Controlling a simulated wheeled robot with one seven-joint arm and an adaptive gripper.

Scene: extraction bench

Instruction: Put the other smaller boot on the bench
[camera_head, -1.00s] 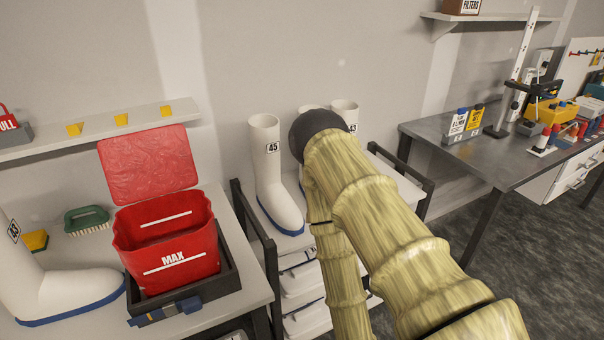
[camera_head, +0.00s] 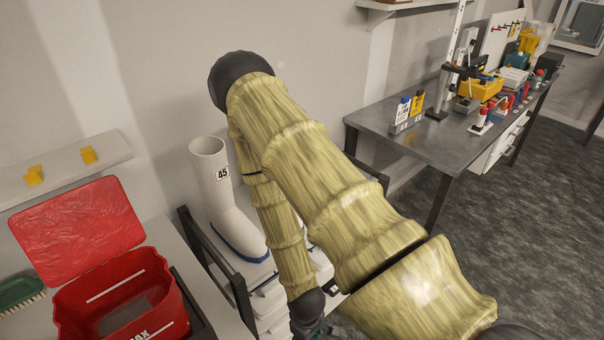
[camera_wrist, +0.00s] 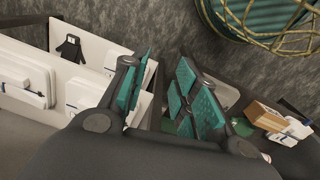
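A tall white boot marked 45 (camera_head: 212,180), with a blue sole, stands upright on the rack (camera_head: 240,290) left of my arm in the head view. No smaller boot can be made out in either current view; my arm hides part of the rack top. In the head view only the wrist end shows, low at the bottom edge beside the rack's front. The bench top (camera_head: 178,240) is partly visible at left.
A red open bin (camera_head: 85,290) and a green brush (camera_head: 18,292) occupy the left bench. A metal table (camera_head: 440,145) with tools stands at right. White drawer-like boxes (camera_wrist: 25,70) and a green coil with yellow netting (camera_wrist: 265,15) show in the wrist view.

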